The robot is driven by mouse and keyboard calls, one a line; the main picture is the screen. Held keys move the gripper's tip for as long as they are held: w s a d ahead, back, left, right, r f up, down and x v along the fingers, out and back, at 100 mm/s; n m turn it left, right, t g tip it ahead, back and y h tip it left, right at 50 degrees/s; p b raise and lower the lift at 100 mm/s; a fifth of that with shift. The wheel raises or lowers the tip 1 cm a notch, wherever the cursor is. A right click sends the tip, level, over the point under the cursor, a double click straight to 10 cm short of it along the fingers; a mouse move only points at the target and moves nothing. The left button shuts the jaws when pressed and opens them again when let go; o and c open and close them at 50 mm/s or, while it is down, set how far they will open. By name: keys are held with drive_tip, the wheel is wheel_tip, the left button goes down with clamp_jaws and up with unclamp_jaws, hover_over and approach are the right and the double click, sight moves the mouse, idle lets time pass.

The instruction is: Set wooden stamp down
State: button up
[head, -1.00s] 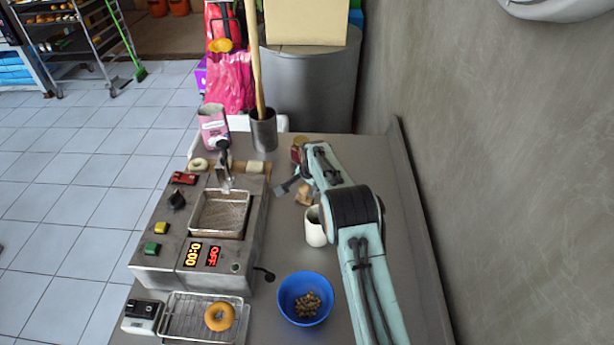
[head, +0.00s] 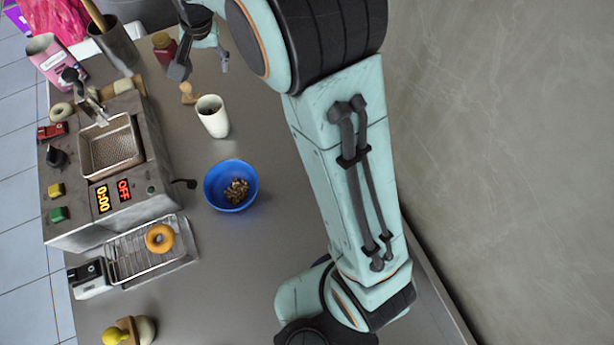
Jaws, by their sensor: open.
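A small light-brown wooden piece, which looks like the wooden stamp (head: 188,93), stands on the grey counter in the head view, just behind and left of a white cup (head: 212,117). My gripper (head: 202,66) is near the top of the view, with its dark fingers spread apart and nothing between them. It appears above and behind the stamp, apart from it. The stamp's fine shape is too small to tell.
A blue bowl (head: 231,186) with brown bits sits in front of the cup. A fryer (head: 110,195) with a basket stands at left, a wire rack (head: 130,262) with a doughnut before it. A red-brown jar (head: 163,47) stands behind the stamp. A wall (head: 500,150) bounds the right.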

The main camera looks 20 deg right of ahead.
drive_tip(key=s+d+n+g, duration=0.1)
drive_tip(key=s+d+n, duration=0.1)
drive_tip(key=s, duration=1.3)
drive_tip(key=s+d+r+n+g, duration=0.1)
drive_tip(key=s+d+n+g, duration=0.1)
drive_tip(key=s, duration=1.4)
drive_tip(key=shift+d+n, duration=0.4)
drive_tip(key=shift+d, duration=0.4)
drive_tip(key=shift+w+r, duration=0.1)
